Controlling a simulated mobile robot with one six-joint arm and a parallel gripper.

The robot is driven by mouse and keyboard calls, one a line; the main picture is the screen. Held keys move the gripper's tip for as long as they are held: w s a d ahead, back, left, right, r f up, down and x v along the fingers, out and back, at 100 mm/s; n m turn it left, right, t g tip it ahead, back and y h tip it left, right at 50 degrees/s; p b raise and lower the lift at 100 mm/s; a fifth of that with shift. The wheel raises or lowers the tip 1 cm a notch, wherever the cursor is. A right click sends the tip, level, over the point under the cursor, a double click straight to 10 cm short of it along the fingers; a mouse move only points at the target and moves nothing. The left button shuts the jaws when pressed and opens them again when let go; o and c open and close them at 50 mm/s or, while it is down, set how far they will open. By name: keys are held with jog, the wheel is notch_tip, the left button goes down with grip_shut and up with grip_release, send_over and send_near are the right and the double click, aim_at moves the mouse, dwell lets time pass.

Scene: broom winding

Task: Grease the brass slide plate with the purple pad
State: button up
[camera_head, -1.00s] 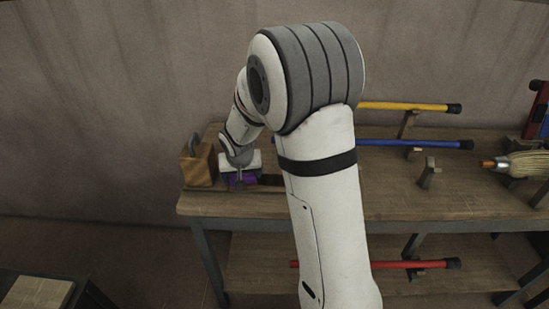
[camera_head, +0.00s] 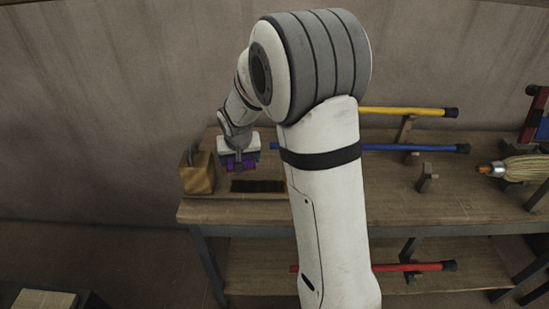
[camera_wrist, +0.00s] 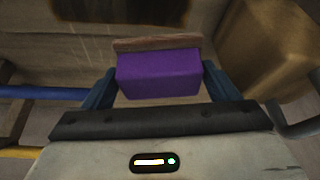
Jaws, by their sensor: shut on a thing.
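My gripper (camera_head: 238,158) is shut on the purple pad (camera_wrist: 158,76), which has a brown strip along one edge. The blue fingers (camera_wrist: 158,88) sit at its two sides in the wrist view. In the head view the pad (camera_head: 240,165) is raised above the left end of the bench. A dark flat rectangle (camera_head: 258,186) lies on the bench just below and right of the pad; it also shows in the wrist view (camera_wrist: 120,12). I cannot pick out a brass slide plate with certainty.
A golden-brown block (camera_head: 198,177) with a grey hooked part stands left of the pad. Yellow (camera_head: 400,106) and blue (camera_head: 415,147) rods lie at the back. A broom head (camera_head: 520,168) is at the right. A red rod (camera_head: 405,267) rests on the lower shelf.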

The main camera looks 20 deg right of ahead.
jog(key=shift+r+p, duration=0.4)
jog(key=shift+r, duration=0.6)
